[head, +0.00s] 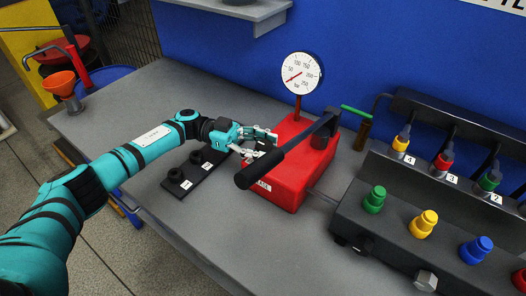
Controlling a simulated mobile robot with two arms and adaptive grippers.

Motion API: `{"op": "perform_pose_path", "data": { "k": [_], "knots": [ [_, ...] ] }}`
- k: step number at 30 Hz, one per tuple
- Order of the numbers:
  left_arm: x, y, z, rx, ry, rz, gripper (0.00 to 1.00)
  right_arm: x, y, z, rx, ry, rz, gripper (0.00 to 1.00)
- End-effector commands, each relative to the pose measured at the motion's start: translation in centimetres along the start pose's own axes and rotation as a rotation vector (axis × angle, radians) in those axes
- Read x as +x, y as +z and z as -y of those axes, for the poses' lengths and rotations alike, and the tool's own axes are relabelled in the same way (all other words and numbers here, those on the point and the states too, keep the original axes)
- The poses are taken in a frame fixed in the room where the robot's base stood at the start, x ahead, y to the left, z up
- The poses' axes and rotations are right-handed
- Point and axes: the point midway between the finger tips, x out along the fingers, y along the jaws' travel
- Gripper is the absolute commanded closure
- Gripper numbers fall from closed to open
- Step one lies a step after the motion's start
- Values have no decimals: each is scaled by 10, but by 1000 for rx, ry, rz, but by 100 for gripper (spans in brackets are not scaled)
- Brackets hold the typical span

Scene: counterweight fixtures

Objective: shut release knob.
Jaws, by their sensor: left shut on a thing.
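The red hand pump (292,182) stands on the grey bench, with a black lever (275,163) slanting over it and a round gauge (301,73) above its far end. My left gripper (268,146) is at the pump's left side, just behind the lever's grip end. Its fingers are closed on a small part there, which appears to be the release knob. The fingers and the lever hide nearly all of that part, so its turned position cannot be told. My right gripper is not in view.
A black strip (197,180) with knobs lies left of the pump. A dark manifold (396,233) with green, yellow and blue couplings stands at the right, before a rack (446,175) of numbered hoses. An orange funnel (60,84) is at the far left. The front bench is clear.

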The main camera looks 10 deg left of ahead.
Motion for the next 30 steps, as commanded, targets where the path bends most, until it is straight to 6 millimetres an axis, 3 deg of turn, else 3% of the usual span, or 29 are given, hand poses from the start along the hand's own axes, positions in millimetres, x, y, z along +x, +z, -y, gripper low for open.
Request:
{"op": "perform_pose_path", "data": {
  "k": [11,12,18,26,30],
  "knots": [
    [0,-1,0,1,5,-2,95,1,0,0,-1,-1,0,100],
    [0,-1,0,1,5,-2,62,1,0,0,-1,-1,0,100],
    [0,-1,0,1,5,-2,38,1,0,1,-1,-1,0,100],
    [0,0,0,0,5,-1,38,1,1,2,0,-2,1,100],
    [-11,0,1,0,2,0,38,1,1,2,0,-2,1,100]
  ]
}}
